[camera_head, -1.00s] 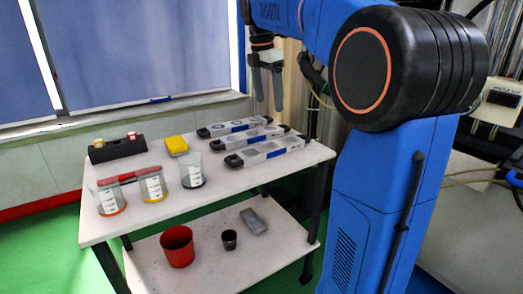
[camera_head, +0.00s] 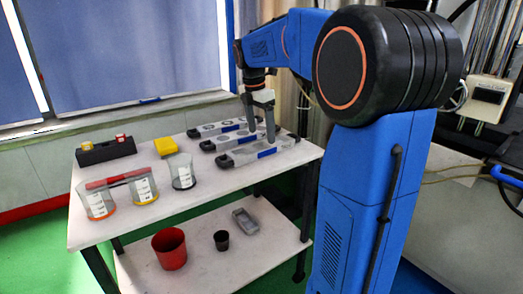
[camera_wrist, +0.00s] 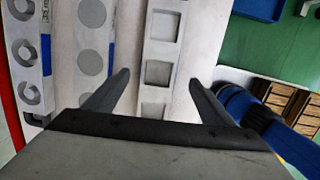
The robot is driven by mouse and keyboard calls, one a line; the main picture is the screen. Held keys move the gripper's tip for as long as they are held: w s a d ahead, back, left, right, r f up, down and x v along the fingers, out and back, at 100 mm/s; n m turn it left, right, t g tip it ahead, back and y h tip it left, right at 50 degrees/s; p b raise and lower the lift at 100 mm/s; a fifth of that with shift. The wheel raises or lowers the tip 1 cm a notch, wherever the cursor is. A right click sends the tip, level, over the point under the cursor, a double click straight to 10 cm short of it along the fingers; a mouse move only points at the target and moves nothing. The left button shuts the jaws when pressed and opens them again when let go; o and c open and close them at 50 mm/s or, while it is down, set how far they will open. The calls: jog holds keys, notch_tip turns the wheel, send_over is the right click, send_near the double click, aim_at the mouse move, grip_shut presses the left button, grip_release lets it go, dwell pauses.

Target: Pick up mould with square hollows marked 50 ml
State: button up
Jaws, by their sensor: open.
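The mould with square hollows (camera_wrist: 160,50) is a pale bar in the wrist view, between my gripper's fingers (camera_wrist: 159,78). In the head view it appears to be the nearest of three moulds (camera_head: 240,157), with dark ends and a blue patch. My gripper (camera_head: 261,136) is open, pointing down over the right part of this mould. The fingers are on either side of it in the wrist view; contact cannot be told. The 50 ml marking is not readable. Part of the mould is hidden behind my gripper.
A mould with round hollows (camera_wrist: 90,62) lies close beside it, and one with ring-like hollows (camera_wrist: 27,50) farther left. The white table (camera_head: 205,203) also holds beakers (camera_head: 183,171), a yellow block (camera_head: 166,146) and a black rack (camera_head: 105,151).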

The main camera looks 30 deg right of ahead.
aim_at(261, 142)
jog(key=shift+w+d+f, duration=0.1)
jog(key=shift+w+f, duration=0.05)
jog(key=shift+f, duration=2.5)
jog(key=c, duration=1.8)
jog(key=shift+r, duration=0.1)
